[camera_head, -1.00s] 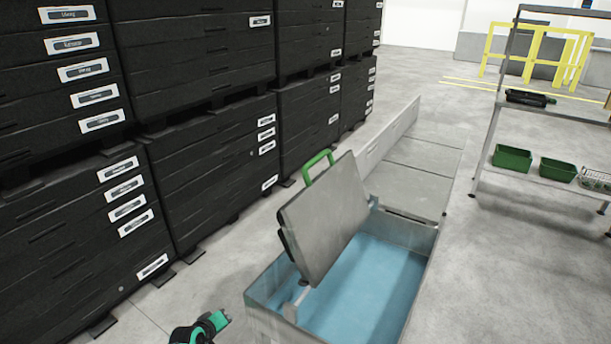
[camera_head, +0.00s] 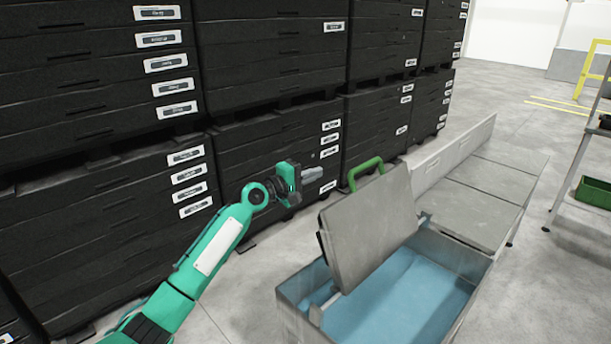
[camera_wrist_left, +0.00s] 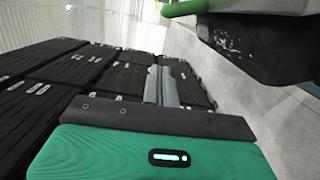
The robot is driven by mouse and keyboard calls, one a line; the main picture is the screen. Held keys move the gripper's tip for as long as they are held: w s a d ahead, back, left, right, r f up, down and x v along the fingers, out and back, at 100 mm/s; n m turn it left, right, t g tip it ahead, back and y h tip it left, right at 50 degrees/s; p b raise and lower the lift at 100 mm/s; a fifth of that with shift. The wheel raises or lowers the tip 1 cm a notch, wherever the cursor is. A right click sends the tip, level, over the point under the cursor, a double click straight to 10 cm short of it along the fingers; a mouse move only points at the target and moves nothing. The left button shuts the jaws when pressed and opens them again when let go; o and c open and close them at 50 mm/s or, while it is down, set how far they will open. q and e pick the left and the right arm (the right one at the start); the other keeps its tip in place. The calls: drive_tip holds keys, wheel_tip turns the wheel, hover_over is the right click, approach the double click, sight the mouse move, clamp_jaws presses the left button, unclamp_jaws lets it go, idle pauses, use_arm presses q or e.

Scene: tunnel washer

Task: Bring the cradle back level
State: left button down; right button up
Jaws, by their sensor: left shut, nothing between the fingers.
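The cradle (camera_head: 372,228) is a grey flat panel, tilted steeply up over a metal tank (camera_head: 296,300) of blue water. A green handle (camera_head: 366,172) stands on its top edge. My left gripper (camera_head: 318,174) is shut and empty. In the head view it shows just left of the handle, apart from it. In the left wrist view my shut fingers (camera_wrist_left: 163,86) point away over the floor, and a green bar (camera_wrist_left: 196,7), likely the handle, crosses the top. A dark block at the upper right there may be the cradle's edge. My right gripper is out of view.
Stacked black crates (camera_head: 270,150) with white labels line the left and back. Grey flat covers (camera_head: 480,205) continue behind the tank. A shelf rack with a green bin (camera_head: 594,192) stands at the right. Bare floor lies between the crates and the tank.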

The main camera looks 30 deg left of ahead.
use_arm(q)
drive_tip(key=w+d+p, duration=0.3)
drive_tip(key=d, duration=0.2)
drive_tip(key=shift+d, duration=0.4)
drive_tip(key=shift+p, duration=0.3)
drive_tip(key=shift+d+r, duration=0.1)
